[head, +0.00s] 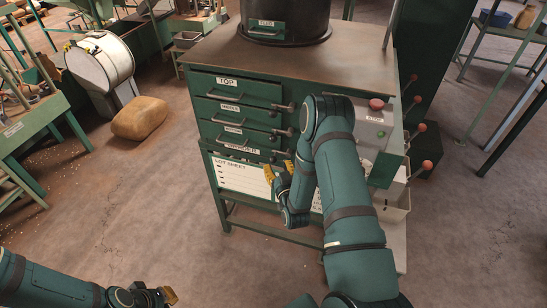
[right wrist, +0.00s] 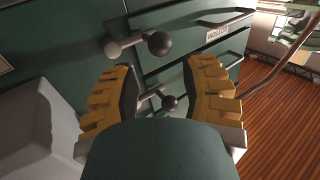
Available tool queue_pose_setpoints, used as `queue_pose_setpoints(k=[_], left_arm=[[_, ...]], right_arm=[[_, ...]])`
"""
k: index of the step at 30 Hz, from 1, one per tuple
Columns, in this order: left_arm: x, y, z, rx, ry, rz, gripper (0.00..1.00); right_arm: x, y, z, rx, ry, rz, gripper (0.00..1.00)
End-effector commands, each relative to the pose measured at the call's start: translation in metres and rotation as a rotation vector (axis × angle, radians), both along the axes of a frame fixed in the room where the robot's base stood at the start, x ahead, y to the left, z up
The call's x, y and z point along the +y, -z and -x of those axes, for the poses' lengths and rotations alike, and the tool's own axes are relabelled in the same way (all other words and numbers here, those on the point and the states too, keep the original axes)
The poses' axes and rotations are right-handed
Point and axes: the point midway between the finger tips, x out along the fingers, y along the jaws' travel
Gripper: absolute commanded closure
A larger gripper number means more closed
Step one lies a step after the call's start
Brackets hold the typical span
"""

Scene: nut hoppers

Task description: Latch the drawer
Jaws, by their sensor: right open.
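The green cabinet (head: 200,95) has stacked drawers with bar handles, among them the top drawer (head: 232,92). The drawer fronts look about flush; a small gap cannot be ruled out. Small ball-ended latches (head: 285,131) sit at their right edge. My right gripper (head: 279,177) is open in front of the lowest latch area. In the right wrist view, a dark latch knob (right wrist: 168,102) shows between its yellow fingers, apparently ungripped. Another latch knob (right wrist: 158,43) is just beyond the fingertips. My right forearm hides part of the cabinet front. My left gripper (head: 168,295) is low at the left, away from the cabinet.
A grey control box (head: 371,138) with a red stop button is right of my right arm, beside levers with red knobs (head: 427,165). A dark drum (head: 285,18) stands on the cabinet top. A sack (head: 139,118) lies on the floor. Open floor lies left of the cabinet.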

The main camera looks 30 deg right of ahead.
Motion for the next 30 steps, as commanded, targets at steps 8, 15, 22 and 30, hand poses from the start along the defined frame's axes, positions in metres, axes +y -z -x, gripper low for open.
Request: queue_pose_setpoints(k=[8, 15, 22, 30], left_arm=[[0.000, 0.000, 0.000, -0.001, 0.000, 0.000, 1.00], [0.000, 0.000, 0.000, -0.001, 0.000, 0.000, 1.00], [0.000, 0.000, 0.000, 0.000, 0.000, 0.000, 1.00], [0.000, 0.000, 0.000, 0.000, 0.000, 0.000, 1.00]], right_arm=[[-0.011, 0.000, -0.039, -0.001, -0.001, -0.001, 0.56], [-0.013, 0.000, -0.047, 0.001, -0.001, -0.001, 0.56], [-0.013, 0.000, -0.047, 0.001, -0.001, -0.001, 0.60], [-0.014, 0.000, -0.047, 0.002, 0.000, 0.001, 1.00]])
